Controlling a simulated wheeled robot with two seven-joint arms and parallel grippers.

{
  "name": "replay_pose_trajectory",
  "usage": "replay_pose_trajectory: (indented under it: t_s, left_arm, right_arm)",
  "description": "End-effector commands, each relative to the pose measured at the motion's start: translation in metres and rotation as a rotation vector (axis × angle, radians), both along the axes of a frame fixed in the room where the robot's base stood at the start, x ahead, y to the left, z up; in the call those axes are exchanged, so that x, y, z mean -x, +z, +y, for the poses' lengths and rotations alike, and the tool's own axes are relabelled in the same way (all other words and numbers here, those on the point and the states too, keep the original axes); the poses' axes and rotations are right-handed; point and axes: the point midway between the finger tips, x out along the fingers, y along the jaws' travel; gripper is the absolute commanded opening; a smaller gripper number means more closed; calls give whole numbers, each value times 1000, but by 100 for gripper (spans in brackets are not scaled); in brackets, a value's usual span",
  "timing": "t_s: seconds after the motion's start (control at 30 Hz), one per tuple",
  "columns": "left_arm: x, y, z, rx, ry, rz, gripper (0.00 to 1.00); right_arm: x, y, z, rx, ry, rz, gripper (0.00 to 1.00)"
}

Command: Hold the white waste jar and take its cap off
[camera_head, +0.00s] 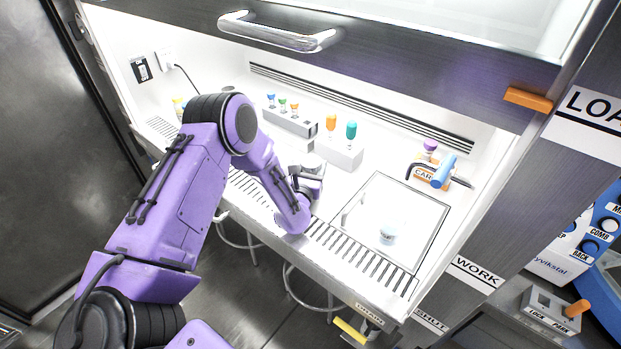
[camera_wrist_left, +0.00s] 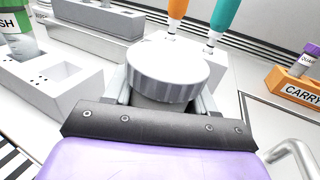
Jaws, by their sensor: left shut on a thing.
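A jar with a wide white ribbed cap (camera_wrist_left: 168,68) stands between the fingers of my left gripper (camera_wrist_left: 165,95) in the left wrist view. The gripper is shut on the jar below the cap, and the cap is on. The jar's lower body and any label are hidden by the gripper. In the head view my left gripper (camera_head: 309,184) reaches into the cabinet from the front, at the white block. My right gripper is in neither view.
A white block holds an orange tool (camera_head: 331,123) and a teal tool (camera_head: 351,131) behind the jar. A grey rack (camera_head: 291,122) stands left of it. An orange carrier (camera_head: 424,175) stands at the back right.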

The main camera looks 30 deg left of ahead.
Motion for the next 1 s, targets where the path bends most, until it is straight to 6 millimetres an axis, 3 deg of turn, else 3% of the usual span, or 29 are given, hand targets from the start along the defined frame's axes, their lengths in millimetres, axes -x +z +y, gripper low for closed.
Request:
replay_pose_trajectory:
  t_s: [0.27, 0.43, 0.67, 0.8, 0.93, 1.0]
  left_arm:
    - [0, 6, 1, 1, 3, -3, 20]
    - [0, 32, 1, 5, 3, -8, 20]
    - [51, 95, -13, 6, 0, -6, 20]
    - [92, 109, -23, 4, -1, -3, 20]
    - [118, 122, -29, 3, 0, -3, 20]
    - [127, 130, -31, 0, 0, 1, 20]
  right_arm:
    - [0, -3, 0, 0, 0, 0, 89]
    - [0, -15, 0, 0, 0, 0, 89]
    - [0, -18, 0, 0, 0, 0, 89]
    - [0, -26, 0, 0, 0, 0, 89]
    - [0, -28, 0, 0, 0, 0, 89]
    - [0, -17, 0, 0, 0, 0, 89]
